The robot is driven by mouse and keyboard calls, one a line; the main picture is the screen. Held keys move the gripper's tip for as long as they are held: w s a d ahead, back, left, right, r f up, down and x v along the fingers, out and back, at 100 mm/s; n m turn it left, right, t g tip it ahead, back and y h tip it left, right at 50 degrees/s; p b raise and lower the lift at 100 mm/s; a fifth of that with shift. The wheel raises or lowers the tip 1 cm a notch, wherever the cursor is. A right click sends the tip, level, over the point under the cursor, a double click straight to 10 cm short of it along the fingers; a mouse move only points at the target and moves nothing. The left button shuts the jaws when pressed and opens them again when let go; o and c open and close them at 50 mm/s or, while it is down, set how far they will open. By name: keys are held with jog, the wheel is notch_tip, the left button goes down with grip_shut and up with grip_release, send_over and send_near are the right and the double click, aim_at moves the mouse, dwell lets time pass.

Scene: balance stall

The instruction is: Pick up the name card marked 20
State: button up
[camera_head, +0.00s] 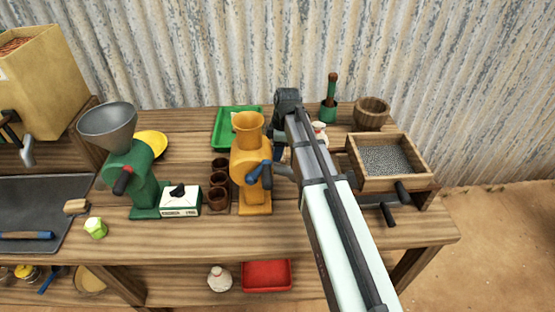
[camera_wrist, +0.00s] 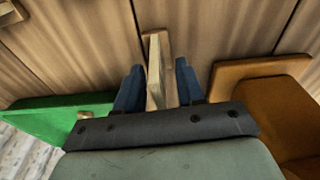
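A small upright wooden piece (camera_wrist: 155,68), perhaps the name card, shows in the wrist view with a pale face and a brown edge. No number can be read on it. My gripper (camera_wrist: 159,84) has its two blue fingers apart, one on each side of this piece. I see no clear grip on it. In the head view my forearm reaches in from the lower right, and the fingertips and the piece are largely hidden behind my arm and the orange grinder (camera_head: 250,160).
The orange grinder also stands close on the right in the wrist view (camera_wrist: 245,85). A green tray (camera_head: 222,140) lies to the left, also in the wrist view (camera_wrist: 40,125). Brown cups (camera_head: 218,180), a green grinder (camera_head: 145,185) and a wooden box of grey grains (camera_head: 365,182) stand around.

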jog(key=shift+f, duration=0.1)
jog(key=shift+c, duration=0.4)
grip_shut()
